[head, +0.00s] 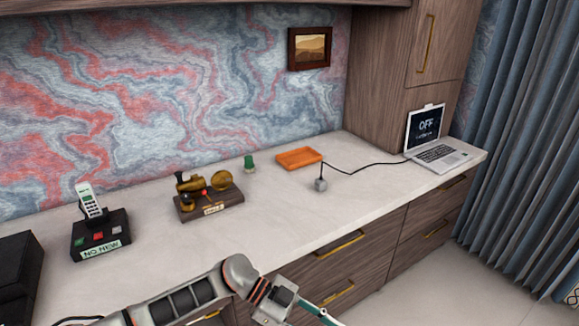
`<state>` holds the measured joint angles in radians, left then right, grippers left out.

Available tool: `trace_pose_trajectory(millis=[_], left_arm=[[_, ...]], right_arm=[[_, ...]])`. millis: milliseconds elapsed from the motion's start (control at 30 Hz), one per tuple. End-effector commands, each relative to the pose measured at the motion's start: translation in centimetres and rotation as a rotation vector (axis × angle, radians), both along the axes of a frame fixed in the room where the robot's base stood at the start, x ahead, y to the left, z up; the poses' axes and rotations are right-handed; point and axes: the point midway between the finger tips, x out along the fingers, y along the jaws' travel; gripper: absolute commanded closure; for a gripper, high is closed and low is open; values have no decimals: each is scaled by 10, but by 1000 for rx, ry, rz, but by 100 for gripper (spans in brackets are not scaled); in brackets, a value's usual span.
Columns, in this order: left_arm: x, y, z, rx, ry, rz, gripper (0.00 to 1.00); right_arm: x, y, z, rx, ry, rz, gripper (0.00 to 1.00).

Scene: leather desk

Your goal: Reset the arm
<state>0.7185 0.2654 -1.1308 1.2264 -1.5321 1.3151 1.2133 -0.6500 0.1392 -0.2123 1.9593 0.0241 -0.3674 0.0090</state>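One arm, my left, comes in low from the left. It runs in front of the desk's front edge. My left gripper (318,311) is at the bottom edge of the head view, in front of the drawers and below the desktop. A teal finger part shows, but the fingertips are cut off or unclear, so I cannot tell whether it is open or shut. I see nothing held in it. My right gripper is not in view.
On the white desktop (150,252) stand a phone on a black base (101,240), a brass device on wood (209,200), a green cylinder (249,163), an orange flat item (299,158), a grey cube (321,185) and a laptop (437,152). Drawers (333,262) are below.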

Motion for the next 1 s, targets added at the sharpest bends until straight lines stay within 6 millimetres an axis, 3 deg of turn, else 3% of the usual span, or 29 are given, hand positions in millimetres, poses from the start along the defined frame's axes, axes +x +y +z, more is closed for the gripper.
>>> trace_pose_trajectory(millis=[33,100,200,333,467,600,733,900,1000], left_arm=[[-10,-18,11,-121,-8,45,69],[-12,-35,30,-270,-36,133,69],[-5,-45,55,-441,-73,298,69],[16,-32,74,-581,-116,560,69],[40,6,71,-615,-146,850,69],[55,67,40,-535,-159,1153,69],[48,133,-7,-370,-147,1392,69],[4,214,-75,-79,-99,1590,69],[-28,249,-105,69,-66,1640,69]], right_arm=[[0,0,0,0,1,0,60],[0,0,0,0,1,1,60],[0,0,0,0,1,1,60],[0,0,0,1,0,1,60],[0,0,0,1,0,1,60],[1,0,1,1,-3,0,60],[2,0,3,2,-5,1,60],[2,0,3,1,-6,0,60],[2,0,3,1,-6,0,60]])
